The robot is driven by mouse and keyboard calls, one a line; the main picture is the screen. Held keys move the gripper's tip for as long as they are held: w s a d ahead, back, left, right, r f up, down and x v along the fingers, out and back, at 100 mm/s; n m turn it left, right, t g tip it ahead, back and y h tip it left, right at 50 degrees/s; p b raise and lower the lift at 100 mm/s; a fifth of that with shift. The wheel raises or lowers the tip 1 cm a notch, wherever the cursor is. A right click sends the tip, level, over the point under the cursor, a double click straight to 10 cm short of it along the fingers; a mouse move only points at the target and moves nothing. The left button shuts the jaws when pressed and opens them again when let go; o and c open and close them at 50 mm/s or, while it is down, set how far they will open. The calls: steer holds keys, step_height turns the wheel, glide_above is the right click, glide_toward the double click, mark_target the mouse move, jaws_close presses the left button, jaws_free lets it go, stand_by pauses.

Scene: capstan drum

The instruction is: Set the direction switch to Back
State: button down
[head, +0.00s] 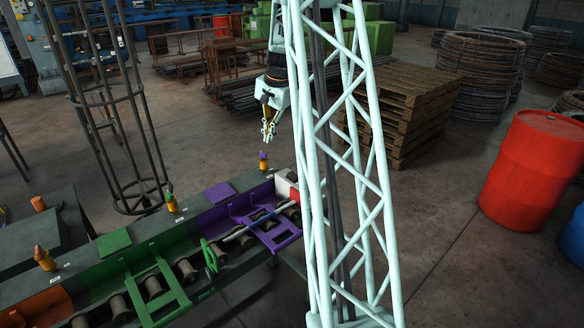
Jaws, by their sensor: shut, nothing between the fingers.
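My gripper (268,136) hangs fingers-down from the arm near the middle of the head view, shut and empty. Below it, a small yellow knob with a purple top (263,164) stands on the bench's back ledge, with a visible gap between them. A similar knob with a green top (172,203) and one with an orange top (45,259) stand further left along the ledge. Small white labels lie near the knobs, too small to read. I cannot tell which part is the direction switch or how it is set.
The long bench has orange, green (115,242) and purple (219,193) sections with several spools. My pale lattice column hides the bench's right end. A wire cage (140,130) stands behind the bench. Wooden pallets (400,105) and a red barrel (531,170) stand right.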

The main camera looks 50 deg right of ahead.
mark_target(291, 173)
steer(key=s+d+f+m+p, duration=0.2)
steer(key=s+d+f+m, duration=0.1)
steer(key=d+f, duration=0.6)
steer(key=s+d, duration=0.1)
steer(key=d, duration=0.3)
steer(key=shift+d, duration=0.35)
steer(key=shift+f, duration=0.25)
steer(key=shift+p+x, duration=0.85)
steer(key=shift+x, duration=5.95)
steer(key=shift+w+a, duration=0.1)
steer(key=shift+w, duration=0.1)
steer(key=shift+s+f+p, duration=0.1)
steer(key=shift+f+p, duration=0.05)
steer(key=shift+p, duration=0.15)
steer(key=shift+g, duration=0.3)
